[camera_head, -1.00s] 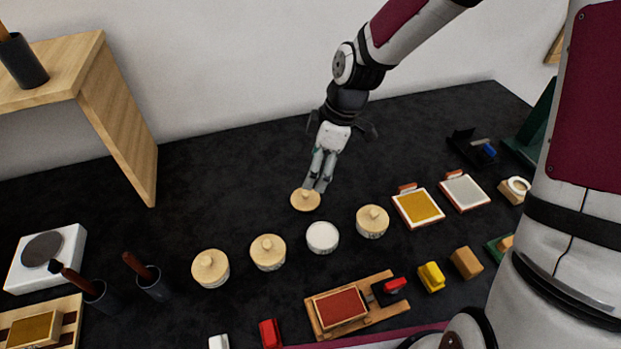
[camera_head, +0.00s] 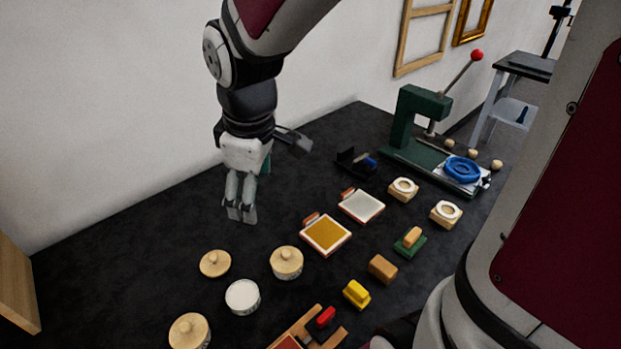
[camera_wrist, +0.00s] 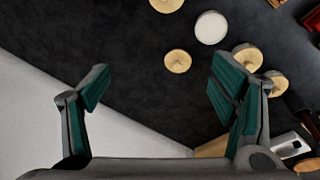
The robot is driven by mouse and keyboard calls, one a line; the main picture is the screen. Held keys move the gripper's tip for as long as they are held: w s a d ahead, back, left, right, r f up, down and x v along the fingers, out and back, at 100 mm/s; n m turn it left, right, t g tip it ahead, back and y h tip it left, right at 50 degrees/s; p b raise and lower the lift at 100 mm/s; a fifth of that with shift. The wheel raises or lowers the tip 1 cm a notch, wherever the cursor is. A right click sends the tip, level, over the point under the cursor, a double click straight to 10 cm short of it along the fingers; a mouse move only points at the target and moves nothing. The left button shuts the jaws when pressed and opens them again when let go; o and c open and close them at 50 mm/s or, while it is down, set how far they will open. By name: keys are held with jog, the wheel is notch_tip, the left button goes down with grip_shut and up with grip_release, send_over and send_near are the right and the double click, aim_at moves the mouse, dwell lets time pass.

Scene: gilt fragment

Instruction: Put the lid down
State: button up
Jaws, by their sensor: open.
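A round wooden lid with a small knob (camera_head: 215,263) lies flat on the black tabletop, apart from the pots. In the wrist view the lid (camera_wrist: 177,61) is beyond the space between my fingers. The uncovered pot, with white contents or inside (camera_head: 242,296), stands beside it; it also shows in the wrist view (camera_wrist: 211,27). My gripper (camera_head: 241,213) is above the table, behind and slightly right of the lid in the head view. In the wrist view my gripper (camera_wrist: 160,84) has its fingers wide apart with nothing between them.
Lidded pots stand to the right (camera_head: 286,262) and front left (camera_head: 189,331) of the uncovered pot. A yellow-topped pad (camera_head: 326,235), small blocks and a green press (camera_head: 410,125) occupy the right side. The back left tabletop is clear up to the wall.

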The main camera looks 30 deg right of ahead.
jog(key=s+d+r+m+t, duration=0.1)
jog(key=s+d+r+m, duration=0.1)
jog(key=s+r+m, duration=0.2)
jog(key=s+d+r+m+t, duration=0.1)
jog(key=s+r+m, duration=0.3)
jog(key=s, duration=0.6)
jog(key=shift+d+m+t, duration=0.3)
jog(key=shift+d+m, duration=0.3)
